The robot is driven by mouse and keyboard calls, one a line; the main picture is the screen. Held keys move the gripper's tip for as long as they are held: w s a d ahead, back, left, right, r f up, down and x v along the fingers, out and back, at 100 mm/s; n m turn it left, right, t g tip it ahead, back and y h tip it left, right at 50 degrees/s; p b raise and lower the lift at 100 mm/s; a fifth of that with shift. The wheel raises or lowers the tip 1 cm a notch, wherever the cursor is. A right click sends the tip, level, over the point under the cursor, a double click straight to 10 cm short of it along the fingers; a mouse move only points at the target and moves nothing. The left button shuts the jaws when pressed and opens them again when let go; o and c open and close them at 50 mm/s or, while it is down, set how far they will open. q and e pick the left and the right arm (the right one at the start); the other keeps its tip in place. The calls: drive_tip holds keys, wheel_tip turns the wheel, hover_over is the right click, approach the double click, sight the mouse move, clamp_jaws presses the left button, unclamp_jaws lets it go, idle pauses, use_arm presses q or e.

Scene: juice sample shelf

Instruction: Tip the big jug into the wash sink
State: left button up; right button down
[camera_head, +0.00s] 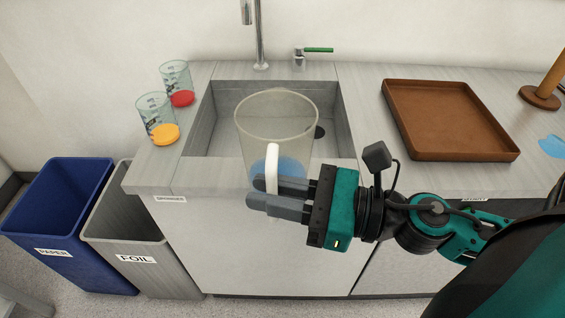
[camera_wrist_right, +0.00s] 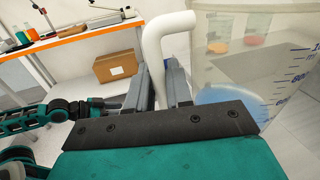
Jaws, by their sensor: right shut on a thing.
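The big jug (camera_head: 277,120) is clear, with a white handle and some blue liquid low inside. It is upright in the head view, in front of and overlapping the near edge of the wash sink (camera_head: 224,118). My right gripper (camera_head: 262,194) is shut on the jug's white handle. In the right wrist view the handle (camera_wrist_right: 163,45) stands between the fingers, and the jug (camera_wrist_right: 225,65) with its blue liquid and volume marks is at the right. The sink is grey, with a dark drain partly behind the jug.
Two small beakers, one with red liquid (camera_head: 182,98) and one with orange liquid (camera_head: 164,133), stand left of the sink. A tap (camera_head: 262,40) rises behind it. A brown tray (camera_head: 450,150) lies to the right. Blue PAPER (camera_head: 62,265) and grey FOIL bins (camera_head: 150,275) stand at lower left.

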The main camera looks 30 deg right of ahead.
sight(260, 106)
drive_tip(key=shift+r, duration=0.1)
drive_tip(key=r+m+p, duration=0.1)
drive_tip(key=r+p, duration=0.2)
drive_tip(key=shift+w+d+r+m+g, duration=0.1)
drive_tip(key=shift+w+d+m+g, duration=0.1)
drive_tip(key=shift+w+m+g, duration=0.15)
drive_tip(key=shift+w+d+r+m+p, duration=0.45)
drive_tip(key=shift+w+m, duration=0.2)
drive_tip(key=shift+m, duration=0.3)
drive_tip(key=shift+w+d+r+m+g+b, duration=0.25)
drive_tip(key=shift+w+d+r+m+b, duration=0.15)
drive_tip(key=shift+w+m, duration=0.4)
drive_tip(key=shift+w+d+r+m+h+p, duration=0.15)
drive_tip(key=shift+d+r+m+h+p, duration=0.05)
drive_tip(key=shift+r+m+h+p, duration=0.15)
drive_tip(key=shift+w+d+r+m, duration=0.25)
drive_tip(key=shift+w+m, duration=0.15)
drive_tip(key=shift+m, duration=0.05)
drive_tip(key=shift+w+d+r+m, duration=0.2)
drive_tip(key=shift+w+d+m, duration=0.05)
drive_tip(key=shift+w+m, duration=0.15)
drive_tip(key=shift+w+d+r+m+g+p, duration=0.35)
drive_tip(key=shift+w+m+g, duration=0.25)
drive_tip(key=shift+m, duration=0.3)
drive_tip(key=shift+w+d+r, duration=0.15)
drive_tip(key=shift+r, duration=0.05)
drive_tip(key=shift+w+d+f+m, duration=0.5)
drive_tip(key=shift+w+m, duration=0.15)
drive_tip(key=shift+m, duration=0.35)
